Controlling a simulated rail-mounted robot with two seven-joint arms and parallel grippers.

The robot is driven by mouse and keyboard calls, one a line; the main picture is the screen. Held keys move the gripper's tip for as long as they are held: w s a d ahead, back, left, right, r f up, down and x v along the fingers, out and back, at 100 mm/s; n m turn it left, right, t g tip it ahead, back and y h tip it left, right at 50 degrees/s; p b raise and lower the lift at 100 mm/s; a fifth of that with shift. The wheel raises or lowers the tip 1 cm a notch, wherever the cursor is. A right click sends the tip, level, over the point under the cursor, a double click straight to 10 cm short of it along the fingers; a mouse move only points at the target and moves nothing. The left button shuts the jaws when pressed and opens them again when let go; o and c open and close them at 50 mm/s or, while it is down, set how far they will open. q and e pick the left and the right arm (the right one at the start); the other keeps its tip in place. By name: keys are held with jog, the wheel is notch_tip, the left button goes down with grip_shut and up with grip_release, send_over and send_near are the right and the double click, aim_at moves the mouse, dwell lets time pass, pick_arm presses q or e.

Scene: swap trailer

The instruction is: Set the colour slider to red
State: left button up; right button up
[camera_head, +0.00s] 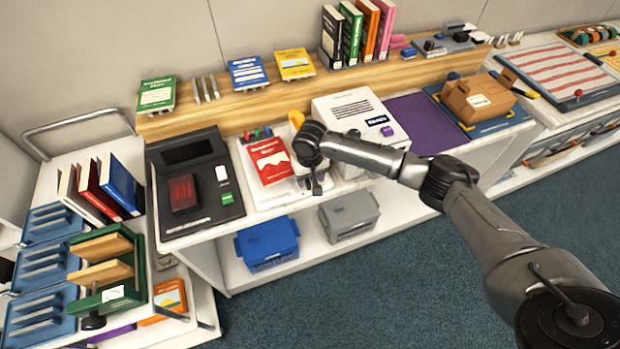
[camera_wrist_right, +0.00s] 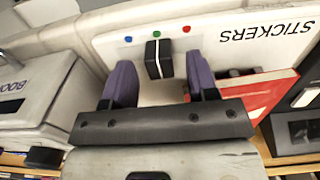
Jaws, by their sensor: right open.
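The colour slider is a black knob with a white line (camera_wrist_right: 158,60) on a white panel marked STICKERS (camera_wrist_right: 225,50) in the right wrist view. Above the knob are a blue dot (camera_wrist_right: 128,40), a green dot (camera_wrist_right: 157,35) and a red dot (camera_wrist_right: 186,29). The knob lines up with the green dot in the middle. My right gripper (camera_wrist_right: 159,72) is open, with its purple fingers on either side of the knob and visible gaps to it. In the head view my right gripper (camera_head: 315,184) points down at the sticker station; the knob cannot be made out there. My left gripper is not in view.
A red book (camera_head: 270,160) lies on the station beside my right gripper; its red cover also shows in the wrist view (camera_wrist_right: 255,95). A black device (camera_head: 222,205) stands left, a white machine (camera_head: 350,108) right. Blue (camera_head: 268,245) and grey (camera_head: 349,215) crates sit below.

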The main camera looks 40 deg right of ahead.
jog(key=shift+f, duration=0.85)
grip_shut()
